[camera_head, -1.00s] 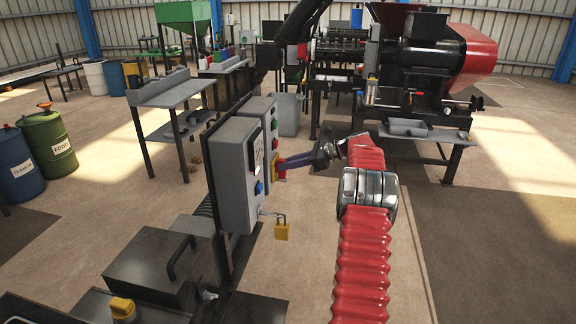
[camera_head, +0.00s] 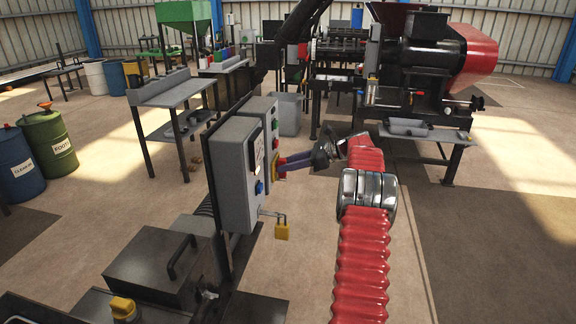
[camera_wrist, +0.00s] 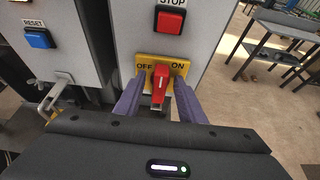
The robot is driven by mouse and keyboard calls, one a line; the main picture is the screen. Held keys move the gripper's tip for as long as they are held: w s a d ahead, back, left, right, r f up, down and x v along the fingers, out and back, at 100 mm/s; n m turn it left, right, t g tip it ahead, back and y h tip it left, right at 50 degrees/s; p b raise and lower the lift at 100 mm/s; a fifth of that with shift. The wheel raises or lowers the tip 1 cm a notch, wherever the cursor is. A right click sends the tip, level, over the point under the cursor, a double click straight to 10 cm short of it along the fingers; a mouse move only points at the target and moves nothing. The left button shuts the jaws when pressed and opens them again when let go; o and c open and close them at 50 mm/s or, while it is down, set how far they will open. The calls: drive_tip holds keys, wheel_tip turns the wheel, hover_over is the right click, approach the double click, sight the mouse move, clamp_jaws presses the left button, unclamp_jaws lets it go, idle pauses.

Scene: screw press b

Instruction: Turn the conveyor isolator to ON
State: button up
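The conveyor isolator is a red handle (camera_wrist: 161,78) on a yellow plate (camera_wrist: 182,62) marked OFF at left and ON at right, in the middle of the wrist view. The handle stands roughly upright between the two words; its exact angle is hard to tell. My gripper (camera_wrist: 158,97) has its two purple fingers apart, one on each side of the handle, with small gaps showing. In the head view my gripper (camera_head: 284,164) reaches the side of the far grey box, and its fingers largely hide the isolator.
A red STOP button (camera_wrist: 170,19) sits above the isolator. A blue RESET button (camera_wrist: 39,38) is on the nearer grey box, with a hasp and yellow padlock (camera_head: 282,231) below. A shelf table (camera_wrist: 271,42) stands right in the wrist view. Floor right of the boxes is clear.

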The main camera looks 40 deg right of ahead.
drive_tip(key=v, duration=1.3)
drive_tip(key=shift+s+d, duration=0.25)
drive_tip(key=shift+d, duration=0.05)
idle(0.4)
